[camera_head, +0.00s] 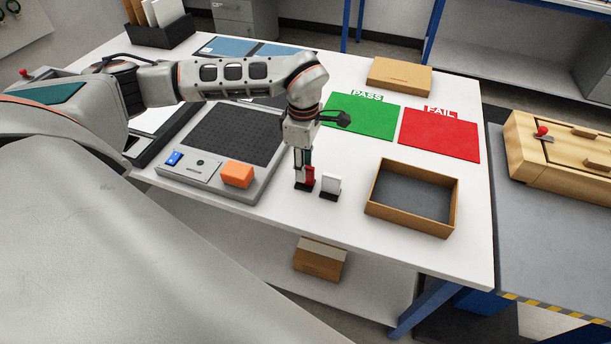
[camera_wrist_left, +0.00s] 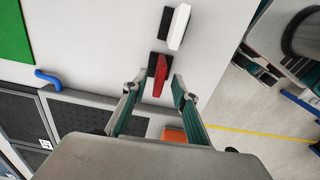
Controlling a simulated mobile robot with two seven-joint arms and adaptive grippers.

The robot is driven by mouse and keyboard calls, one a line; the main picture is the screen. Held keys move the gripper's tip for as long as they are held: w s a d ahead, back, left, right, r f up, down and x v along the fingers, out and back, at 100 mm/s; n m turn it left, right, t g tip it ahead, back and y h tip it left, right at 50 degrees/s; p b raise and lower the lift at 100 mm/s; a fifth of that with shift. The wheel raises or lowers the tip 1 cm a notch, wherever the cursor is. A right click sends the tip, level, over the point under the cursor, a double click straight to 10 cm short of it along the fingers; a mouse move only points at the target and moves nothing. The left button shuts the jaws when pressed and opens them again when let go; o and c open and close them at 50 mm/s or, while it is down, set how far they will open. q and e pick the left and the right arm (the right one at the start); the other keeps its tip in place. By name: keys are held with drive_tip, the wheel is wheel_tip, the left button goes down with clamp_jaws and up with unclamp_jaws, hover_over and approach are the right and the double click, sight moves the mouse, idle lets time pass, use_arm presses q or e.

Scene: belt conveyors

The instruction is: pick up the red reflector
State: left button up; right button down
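The red reflector (camera_head: 310,175) stands upright on a small dark base on the white table, right of the grey device. In the head view my left gripper (camera_head: 302,170) points down at it and partly covers it. In the left wrist view the red reflector (camera_wrist_left: 160,78) shows between and just beyond the tips of the two spread fingers (camera_wrist_left: 158,88), with gaps at both sides. The left gripper is open; whether a finger touches the reflector I cannot tell. My right gripper is not in view.
A white reflector (camera_head: 331,184) on a dark base stands close to the right. An orange block (camera_head: 237,174) sits on the grey device (camera_head: 264,172) to the left. An open cardboard box (camera_head: 453,214), a green PASS mat (camera_head: 362,117) and a red FAIL mat (camera_head: 439,135) lie farther right.

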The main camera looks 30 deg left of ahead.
sight(305, 183)
use_arm(q)
drive_tip(key=shift+w+d+f, duration=0.1)
drive_tip(key=shift+w+f, duration=0.05)
drive_tip(key=shift+f, duration=1.5)
clamp_jaws()
drive_tip(key=shift+r, duration=0.2)
wheel_tip(305, 183, up, 20)
drive_tip(key=shift+f, duration=0.15)
